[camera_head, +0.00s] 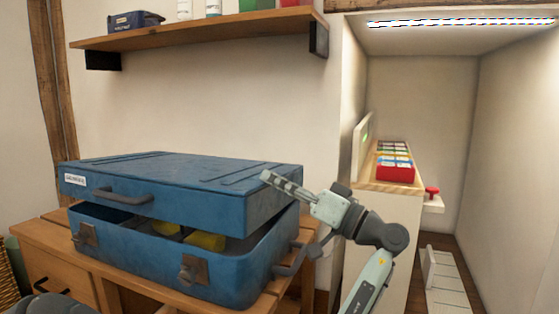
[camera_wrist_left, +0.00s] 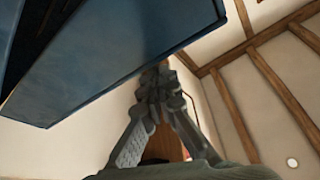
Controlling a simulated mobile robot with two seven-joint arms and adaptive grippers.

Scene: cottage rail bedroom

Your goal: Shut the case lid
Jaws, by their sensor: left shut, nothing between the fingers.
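The blue case (camera_head: 150,262) stands on a wooden table, its front latches hanging down. Its lid (camera_head: 180,178) is lowered most of the way, with a gap along the front and right; yellow items (camera_head: 205,241) show inside. The lid has a front handle (camera_head: 124,195) and a white label.
A wall shelf (camera_head: 200,36) with small items hangs above the case. To the right, a narrow ledge (camera_head: 404,187) holds a red box of colored items (camera_head: 396,168). The wooden table (camera_head: 45,262) extends slightly past the case at left.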

